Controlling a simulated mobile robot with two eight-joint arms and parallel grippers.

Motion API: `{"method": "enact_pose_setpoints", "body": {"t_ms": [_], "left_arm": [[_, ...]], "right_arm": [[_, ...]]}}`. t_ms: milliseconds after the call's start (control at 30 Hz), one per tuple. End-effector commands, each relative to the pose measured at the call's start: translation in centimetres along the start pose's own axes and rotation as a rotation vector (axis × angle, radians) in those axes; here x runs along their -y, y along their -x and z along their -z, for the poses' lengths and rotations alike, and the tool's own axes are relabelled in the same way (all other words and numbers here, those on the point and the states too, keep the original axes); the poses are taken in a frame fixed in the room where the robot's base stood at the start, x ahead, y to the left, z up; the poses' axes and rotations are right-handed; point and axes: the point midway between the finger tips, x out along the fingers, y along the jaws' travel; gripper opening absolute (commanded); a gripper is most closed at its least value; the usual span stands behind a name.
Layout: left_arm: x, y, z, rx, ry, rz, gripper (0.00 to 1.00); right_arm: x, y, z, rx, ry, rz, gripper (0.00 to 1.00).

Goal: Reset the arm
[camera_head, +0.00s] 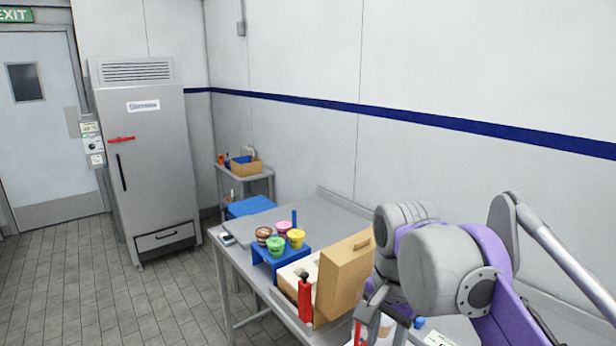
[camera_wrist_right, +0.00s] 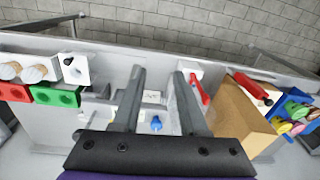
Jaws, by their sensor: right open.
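My right arm (camera_head: 440,270), grey and purple, comes in from the right over the table in the head view. My right gripper (camera_wrist_right: 158,80) shows in the right wrist view with its two dark fingers apart. No object is visible held between them. Below and beyond the fingers are the grey table (camera_head: 242,262) and a small blue item (camera_wrist_right: 157,123). In the head view the right fingertips cannot be clearly made out. My left gripper is in neither view.
A cardboard box (camera_head: 345,280) and a red-handled object (camera_head: 304,298) stand on the table. Several coloured cups sit on a blue stand (camera_head: 265,255). Green (camera_wrist_right: 55,95) and red (camera_wrist_right: 14,92) holders are left in the wrist view. Open floor (camera_head: 130,300) lies left of the table.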

Motion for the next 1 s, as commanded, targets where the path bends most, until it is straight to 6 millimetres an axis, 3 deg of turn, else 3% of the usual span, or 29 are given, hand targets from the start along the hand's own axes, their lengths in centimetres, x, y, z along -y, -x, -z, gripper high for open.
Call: {"method": "enact_pose_setpoints", "body": {"t_ms": [267,500,600,733,1000], "left_arm": [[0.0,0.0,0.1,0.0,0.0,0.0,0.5],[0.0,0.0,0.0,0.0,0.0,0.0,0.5],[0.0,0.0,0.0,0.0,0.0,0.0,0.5],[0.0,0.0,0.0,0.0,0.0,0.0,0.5],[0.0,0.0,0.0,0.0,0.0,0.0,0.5]], "right_arm": [[-4.9,-8.6,-1.1,-0.128,0.32,0.116,0.42],[-11.4,-19.1,-4.0,-0.316,0.661,0.174,0.42],[-13.1,-21.9,-5.0,-0.373,0.752,0.177,0.42],[-14.2,-23.5,-5.6,-0.41,0.81,0.175,0.42],[-14.3,-23.6,-5.7,-0.412,0.814,0.175,0.42]]}}
